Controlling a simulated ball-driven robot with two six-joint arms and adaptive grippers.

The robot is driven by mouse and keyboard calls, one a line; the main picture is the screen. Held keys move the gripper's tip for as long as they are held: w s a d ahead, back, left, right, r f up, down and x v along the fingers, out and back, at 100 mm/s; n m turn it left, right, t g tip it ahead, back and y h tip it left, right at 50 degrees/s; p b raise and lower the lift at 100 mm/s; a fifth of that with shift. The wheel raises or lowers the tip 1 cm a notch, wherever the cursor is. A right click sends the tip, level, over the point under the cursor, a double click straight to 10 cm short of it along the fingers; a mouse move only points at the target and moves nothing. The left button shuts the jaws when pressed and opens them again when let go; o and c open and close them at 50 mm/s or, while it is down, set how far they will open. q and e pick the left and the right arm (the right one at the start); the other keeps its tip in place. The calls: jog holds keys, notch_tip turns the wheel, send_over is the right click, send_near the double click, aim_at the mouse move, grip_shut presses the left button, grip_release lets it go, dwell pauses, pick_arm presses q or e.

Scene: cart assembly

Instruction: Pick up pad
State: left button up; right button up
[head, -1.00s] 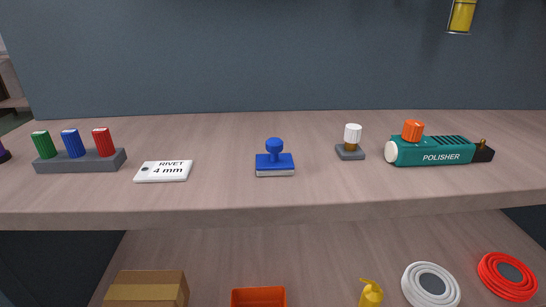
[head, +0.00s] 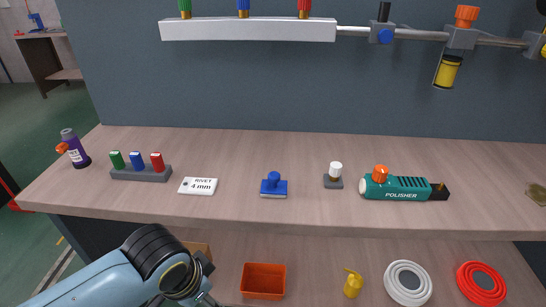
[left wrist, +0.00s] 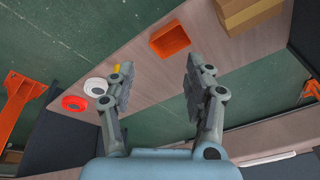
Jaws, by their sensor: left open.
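No thing is labelled as a pad. A blue block with a round knob and a pale base (head: 273,187) sits upright on the upper shelf near the middle of the head view; it may be the pad. A white ring (head: 408,283) and a red ring (head: 481,284) lie on the lower shelf. The white ring (left wrist: 96,86) and red ring (left wrist: 74,103) also show in the left wrist view. My left gripper (left wrist: 161,73) is open and empty, and in the head view it is low on the left, apart from the block. My right gripper is out of view.
The upper shelf (head: 300,220) also holds a teal polisher (head: 405,188), a white-knobbed piece (head: 334,176), a rivet card (head: 197,186), a bottle-rack block (head: 140,174) and a purple bottle (head: 75,150). Below are an orange bin (head: 263,280) and a yellow bottle (head: 353,284).

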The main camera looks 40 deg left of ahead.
pick_arm(q)
jog(key=w+r+m+p, duration=0.4)
jog(key=r+p, duration=0.1)
jog(key=r, duration=1.2)
jog(key=m+g+h+p, duration=0.1)
jog(key=m+g+p, duration=0.15)
jog(key=m, duration=1.75)
send_near(274, 174)
jog(key=shift+s+a+f+b, duration=0.1)
jog(key=shift+s+b, duration=0.1)
jog(key=shift+b, duration=0.3)
jog(key=shift+w+m, duration=0.15)
jog(key=shift+m, duration=0.25)
notch_tip(274, 174, down, 6)
jog(key=shift+w, duration=0.1)
notch_tip(274, 174, down, 4)
jog(key=shift+w+f, duration=0.15)
jog(key=shift+f, duration=0.1)
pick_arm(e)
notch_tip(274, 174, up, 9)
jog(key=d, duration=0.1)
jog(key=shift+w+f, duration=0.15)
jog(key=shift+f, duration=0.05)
pick_arm(q)
jog(key=shift+c, duration=0.2)
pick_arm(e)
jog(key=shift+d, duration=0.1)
